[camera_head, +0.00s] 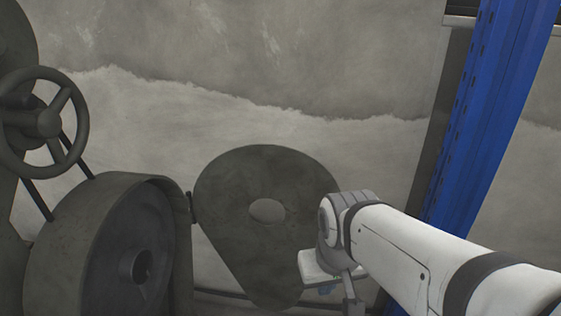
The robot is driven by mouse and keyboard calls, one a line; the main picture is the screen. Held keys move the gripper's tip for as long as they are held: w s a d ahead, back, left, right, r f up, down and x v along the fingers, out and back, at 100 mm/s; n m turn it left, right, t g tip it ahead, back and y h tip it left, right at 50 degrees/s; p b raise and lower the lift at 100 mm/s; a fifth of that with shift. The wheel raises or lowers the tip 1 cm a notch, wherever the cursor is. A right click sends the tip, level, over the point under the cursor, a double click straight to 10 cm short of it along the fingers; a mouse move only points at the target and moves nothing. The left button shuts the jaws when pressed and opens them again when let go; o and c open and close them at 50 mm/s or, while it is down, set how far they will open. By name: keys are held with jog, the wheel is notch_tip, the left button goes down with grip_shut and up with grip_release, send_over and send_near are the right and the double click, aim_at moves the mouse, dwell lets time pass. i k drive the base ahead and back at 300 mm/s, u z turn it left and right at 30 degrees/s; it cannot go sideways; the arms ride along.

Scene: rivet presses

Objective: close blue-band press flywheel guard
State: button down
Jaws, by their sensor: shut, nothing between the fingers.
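The flywheel guard (243,245) is a dark, teardrop-shaped plate with a round boss in its middle. It stands swung out to the right of the flywheel housing (75,235), joined to it by a hinge (192,207) at its left edge. The housing's open face shows the dark flywheel recess and hub (142,266). No blue band shows on the visible part of the press. My gripper (351,303) is at the guard's lower right, shut and empty, partly cut off by the bottom edge. I cannot tell whether it touches the guard.
A spoked handwheel (45,122) sits on the press at the left, above the housing. A blue upright post (488,110) stands at the right, behind my arm. A worn grey wall (300,60) is behind everything.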

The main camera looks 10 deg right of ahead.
aim_at(262, 258)
jog(key=i, duration=0.85)
jog(key=z, duration=0.05)
